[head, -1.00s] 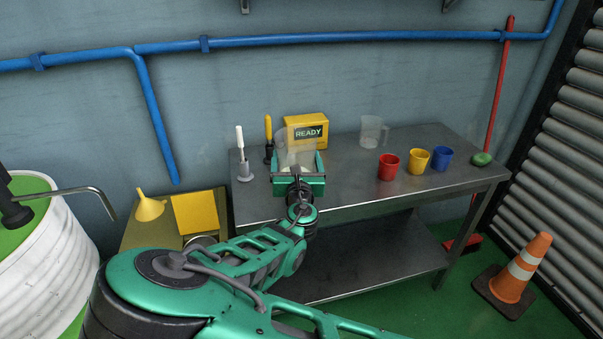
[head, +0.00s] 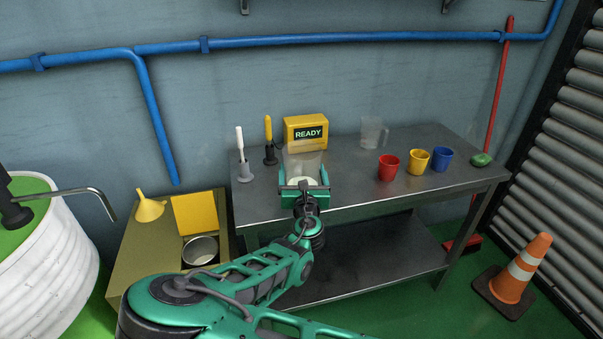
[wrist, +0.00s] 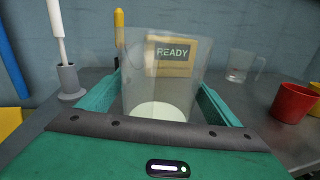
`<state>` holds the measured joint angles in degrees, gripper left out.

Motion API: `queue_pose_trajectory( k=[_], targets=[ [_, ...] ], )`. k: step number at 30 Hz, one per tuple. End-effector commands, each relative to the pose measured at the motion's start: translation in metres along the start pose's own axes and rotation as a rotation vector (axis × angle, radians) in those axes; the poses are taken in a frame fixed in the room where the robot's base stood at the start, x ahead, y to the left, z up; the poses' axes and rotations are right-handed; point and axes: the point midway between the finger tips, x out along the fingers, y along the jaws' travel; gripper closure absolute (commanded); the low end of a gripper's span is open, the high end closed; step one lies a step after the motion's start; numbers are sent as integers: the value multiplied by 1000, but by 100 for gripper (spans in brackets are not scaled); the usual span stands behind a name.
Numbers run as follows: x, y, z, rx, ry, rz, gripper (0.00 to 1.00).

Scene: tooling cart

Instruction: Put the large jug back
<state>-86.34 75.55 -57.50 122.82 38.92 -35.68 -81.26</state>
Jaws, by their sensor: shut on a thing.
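A large clear jug (head: 303,163) is between the fingers of my gripper (head: 304,187). My gripper is shut on it, at the near edge of the steel bench. In the wrist view the jug (wrist: 162,80) stands upright between the two green fingers, with a pale bottom or contents low inside. Whether its base touches the bench is hidden by my gripper. A smaller clear jug (head: 374,133) stands at the back of the bench; it also shows in the wrist view (wrist: 243,66).
A yellow READY box (head: 306,131) stands behind the held jug. Two upright brushes, white (head: 241,150) and yellow (head: 269,135), stand left. Red (head: 388,167), yellow (head: 417,161) and blue (head: 441,159) cups stand right. Bare bench (head: 345,185) lies between jug and cups.

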Motion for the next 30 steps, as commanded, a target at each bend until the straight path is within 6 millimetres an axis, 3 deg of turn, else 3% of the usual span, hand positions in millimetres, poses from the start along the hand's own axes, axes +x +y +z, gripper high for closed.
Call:
queue_pose_trajectory(
  k=[4, 5, 6, 17, 30],
  targets=[
    [0, 0, -2, 0, 0, 0, 44],
    [0, 0, -2, 1, 0, 0, 7],
    [0, 0, -2, 1, 0, 0, 0],
    [-7, 1, 0, 0, 1, 1, 0],
    [-87, 1, 0, -2, 2, 2, 0]
  ],
)
